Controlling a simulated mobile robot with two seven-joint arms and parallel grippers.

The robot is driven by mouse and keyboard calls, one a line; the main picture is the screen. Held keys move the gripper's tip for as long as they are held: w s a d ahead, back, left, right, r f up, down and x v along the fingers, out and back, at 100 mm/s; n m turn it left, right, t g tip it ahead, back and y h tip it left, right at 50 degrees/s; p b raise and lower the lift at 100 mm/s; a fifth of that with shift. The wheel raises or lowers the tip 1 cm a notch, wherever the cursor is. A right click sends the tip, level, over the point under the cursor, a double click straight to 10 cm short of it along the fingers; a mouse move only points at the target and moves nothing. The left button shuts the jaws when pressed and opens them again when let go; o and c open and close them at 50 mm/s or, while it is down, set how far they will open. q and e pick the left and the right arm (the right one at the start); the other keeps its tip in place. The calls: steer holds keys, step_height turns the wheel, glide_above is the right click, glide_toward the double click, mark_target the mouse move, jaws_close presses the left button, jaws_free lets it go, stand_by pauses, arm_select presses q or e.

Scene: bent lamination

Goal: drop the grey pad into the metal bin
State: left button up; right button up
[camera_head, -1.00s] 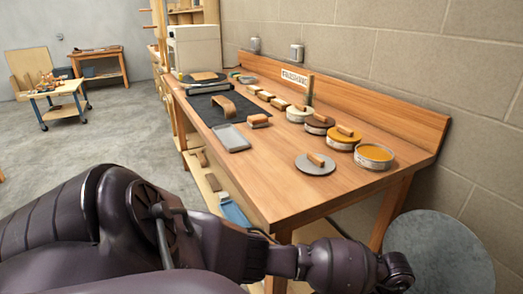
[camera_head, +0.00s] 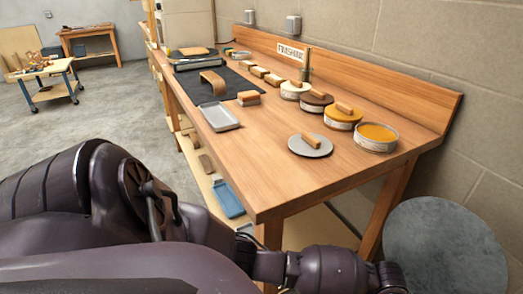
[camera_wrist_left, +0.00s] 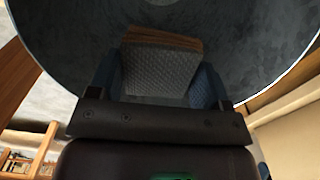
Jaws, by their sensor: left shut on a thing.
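The grey pad (camera_wrist_left: 158,72), a textured grey block with a brown wooden edge, is between the blue-grey fingers of my left gripper (camera_wrist_left: 158,85) in the left wrist view. The gripper is shut on it. The metal bin (camera_head: 445,250) is a round grey shape on the floor at the lower right of the head view. Its round rim and dark grey surface (camera_wrist_left: 255,45) fill much of the left wrist view behind the pad. In the head view my left arm reaches toward the bin, with its fingers out of frame. My right gripper is not in view.
A wooden workbench (camera_head: 290,180) stands left of the bin, its leg close by. A block wall (camera_head: 430,45) is behind.

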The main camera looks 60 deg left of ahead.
arm_select(q)
steer(key=shift+f, duration=0.15)
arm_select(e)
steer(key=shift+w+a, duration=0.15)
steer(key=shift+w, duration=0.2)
arm_select(q)
steer(key=shift+d, duration=0.1)
steer(key=o, duration=0.9)
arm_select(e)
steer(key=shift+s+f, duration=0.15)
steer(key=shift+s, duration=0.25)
